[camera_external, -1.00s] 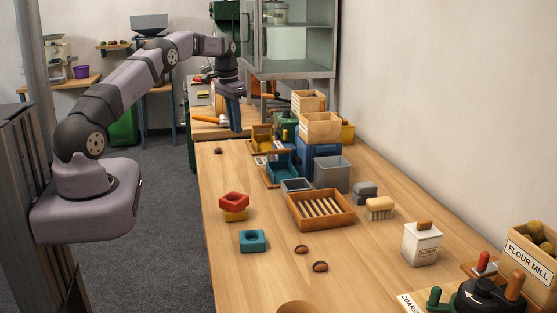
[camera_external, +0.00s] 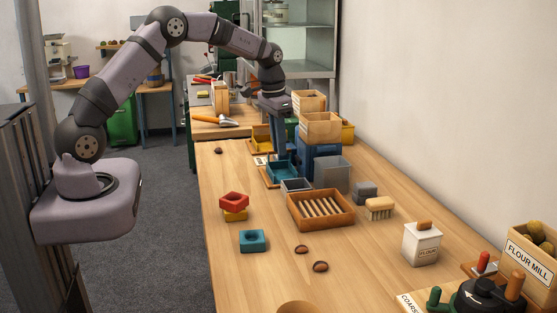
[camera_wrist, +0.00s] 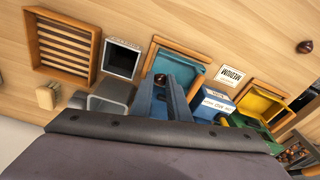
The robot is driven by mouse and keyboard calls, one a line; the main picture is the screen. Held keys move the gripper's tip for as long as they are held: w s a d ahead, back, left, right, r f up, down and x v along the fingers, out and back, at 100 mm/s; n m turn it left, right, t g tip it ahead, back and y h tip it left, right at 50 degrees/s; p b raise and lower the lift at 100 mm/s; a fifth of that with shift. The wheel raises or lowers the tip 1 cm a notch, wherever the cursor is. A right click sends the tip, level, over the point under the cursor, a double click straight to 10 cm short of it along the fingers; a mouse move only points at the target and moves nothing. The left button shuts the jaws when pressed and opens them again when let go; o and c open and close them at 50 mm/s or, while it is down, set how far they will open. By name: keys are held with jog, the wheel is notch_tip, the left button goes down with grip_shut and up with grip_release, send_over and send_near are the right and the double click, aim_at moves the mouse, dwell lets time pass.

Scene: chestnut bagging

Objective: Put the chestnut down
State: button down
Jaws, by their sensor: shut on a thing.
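My gripper (camera_external: 281,152) is above the teal tray (camera_external: 270,180), its blue fingers pointing down. In the wrist view my gripper (camera_wrist: 166,84) is over the wood-rimmed teal tray (camera_wrist: 203,56). It is shut on a chestnut, of which only a small dark brown patch (camera_wrist: 160,79) shows between the fingertips. Whether the fingertips are below the tray's rim I cannot tell.
Loose chestnuts lie on the table at the far left (camera_external: 218,151) and in front (camera_external: 301,249), (camera_external: 320,266). A slatted wooden tray (camera_external: 321,225), a grey bin (camera_external: 332,174) and a blue box (camera_external: 318,166) stand close by.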

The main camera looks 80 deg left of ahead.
jog(key=s+d+f+m, duration=0.1)
jog(key=s+d, duration=0.2)
jog(key=d, duration=0.9)
jog(key=s+d+f+m, duration=0.1)
jog(key=s+d, duration=0.3)
jog(key=d, duration=0.9)
jog(key=shift+f+m, duration=0.3)
jog(key=shift+f, duration=0.05)
jog(key=shift+s+d, duration=0.1)
notch_tip(320, 180, up, 4)
jog(key=m+p, duration=0.3)
jog(key=m, duration=0.4)
send_over(261, 274)
jog(key=shift+h, duration=0.4)
jog(key=shift+s+f+p, duration=0.2)
jog(key=shift+f+p, duration=0.05)
jog(key=shift+f, duration=2.35)
jog(key=shift+s+f+p, duration=0.15)
jog(key=shift+f+p, duration=0.1)
jog(key=shift+f, duration=2.3)
